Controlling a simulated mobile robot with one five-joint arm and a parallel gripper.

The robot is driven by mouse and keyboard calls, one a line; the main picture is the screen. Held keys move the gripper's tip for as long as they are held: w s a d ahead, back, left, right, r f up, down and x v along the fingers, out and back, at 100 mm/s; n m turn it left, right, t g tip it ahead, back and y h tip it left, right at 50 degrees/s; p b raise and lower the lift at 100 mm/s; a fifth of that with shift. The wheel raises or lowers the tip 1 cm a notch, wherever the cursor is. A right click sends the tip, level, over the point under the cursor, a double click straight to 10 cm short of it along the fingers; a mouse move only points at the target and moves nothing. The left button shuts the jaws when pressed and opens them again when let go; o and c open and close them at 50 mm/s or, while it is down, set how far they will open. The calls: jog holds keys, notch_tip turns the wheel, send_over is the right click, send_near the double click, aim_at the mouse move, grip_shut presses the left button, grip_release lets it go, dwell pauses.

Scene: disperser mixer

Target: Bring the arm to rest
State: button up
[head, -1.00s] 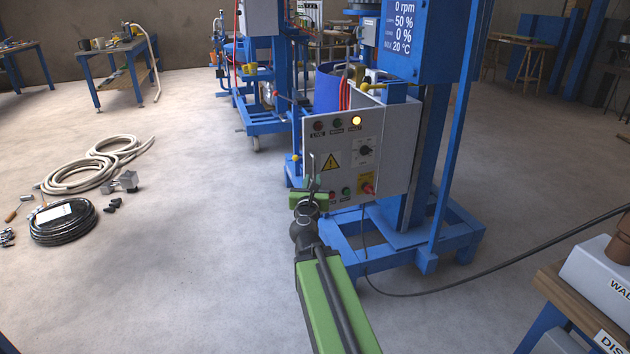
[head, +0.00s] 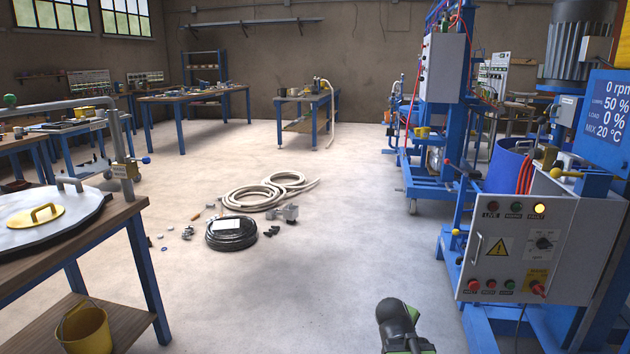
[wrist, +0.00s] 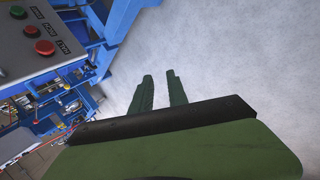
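My gripper (wrist: 158,76) shows in the wrist view as two dark green fingers, a little apart, with bare floor between them and nothing held. In the head view only a black and green part of my arm shows at the bottom edge, right of centre; the fingers cannot be made out there. The grey control panel (head: 515,235) of the mixer stands to the right of my arm. A corner of a grey panel with red and green buttons (wrist: 40,35) is at the upper left of the wrist view, apart from the fingers.
The blue mixer frame (head: 590,180) fills the right. Black coiled cable (head: 231,234) and pale hoses (head: 270,193) lie on the floor. A wooden workbench (head: 95,232) with a round lid (head: 45,218) and a yellow bucket (head: 84,330) stands at left.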

jog(key=s+a+f+m+g+y, duration=0.5)
jog(key=s+a+m+g, duration=0.1)
jog(key=s+a+m, duration=0.45)
notch_tip(320, 180, up, 34)
jog(key=p, duration=3.4)
jog(key=shift+s+d+r+n, duration=0.15)
jog(key=shift+d+n, duration=0.2)
jog(key=shift+d, duration=0.1)
